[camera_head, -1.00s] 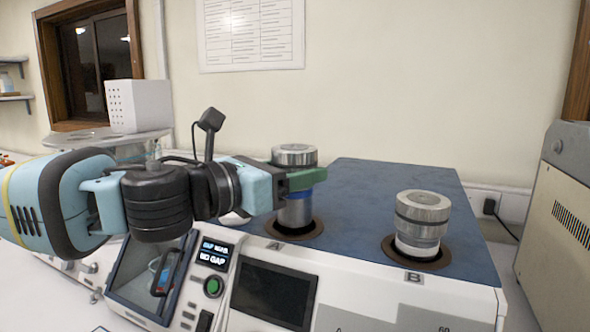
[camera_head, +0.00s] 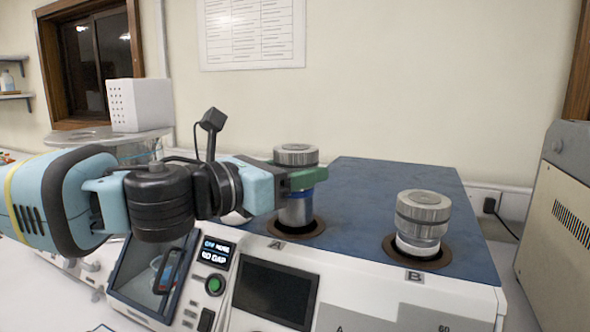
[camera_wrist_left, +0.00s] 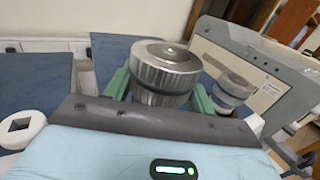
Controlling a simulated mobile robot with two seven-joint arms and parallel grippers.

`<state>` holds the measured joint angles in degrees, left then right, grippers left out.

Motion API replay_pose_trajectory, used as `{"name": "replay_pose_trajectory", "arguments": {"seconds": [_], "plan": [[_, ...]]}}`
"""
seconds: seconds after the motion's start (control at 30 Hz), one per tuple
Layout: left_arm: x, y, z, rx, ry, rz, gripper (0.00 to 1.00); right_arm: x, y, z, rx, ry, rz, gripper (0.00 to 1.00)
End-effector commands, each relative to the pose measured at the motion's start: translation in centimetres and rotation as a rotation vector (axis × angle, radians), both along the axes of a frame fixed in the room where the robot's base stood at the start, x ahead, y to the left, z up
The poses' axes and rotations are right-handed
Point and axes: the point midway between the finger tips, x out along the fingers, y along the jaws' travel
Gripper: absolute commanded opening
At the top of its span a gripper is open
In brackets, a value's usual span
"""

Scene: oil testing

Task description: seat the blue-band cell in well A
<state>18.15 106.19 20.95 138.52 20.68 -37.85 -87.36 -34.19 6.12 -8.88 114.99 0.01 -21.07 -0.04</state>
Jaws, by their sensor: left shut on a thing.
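The blue-band cell (camera_head: 297,205) is a metal cylinder with a knurled cap and a blue band, upright at well A (camera_head: 301,229). Its lower end is at the dark ring of the well; how deep it sits I cannot tell. My left gripper (camera_head: 306,178) is shut on it just below the cap, green fingers on either side. The cell's cap also fills the middle of the left wrist view (camera_wrist_left: 166,68). A second metal cell (camera_head: 421,222) stands in well B (camera_head: 418,252) to the right. My right gripper is not in view.
The wells are in the blue top (camera_head: 375,190) of a white instrument with a dark screen (camera_head: 273,294) and a green button (camera_head: 214,285). A grey cabinet (camera_head: 556,220) stands at the right. The blue top behind the cells is clear.

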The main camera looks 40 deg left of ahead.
Motion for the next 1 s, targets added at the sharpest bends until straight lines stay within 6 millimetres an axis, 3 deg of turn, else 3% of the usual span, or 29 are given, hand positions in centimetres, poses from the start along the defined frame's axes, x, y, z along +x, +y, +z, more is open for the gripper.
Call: {"name": "replay_pose_trajectory", "arguments": {"seconds": [0.53, 1.0], "plan": [[0.0, 0.0, 0.1, 0.002, -0.005, 0.0, 0.23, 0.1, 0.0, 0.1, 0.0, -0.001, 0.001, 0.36], [0.0, 0.0, -1.1, 0.0, -0.003, 0.0, 0.23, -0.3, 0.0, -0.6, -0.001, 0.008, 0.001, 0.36]]}}
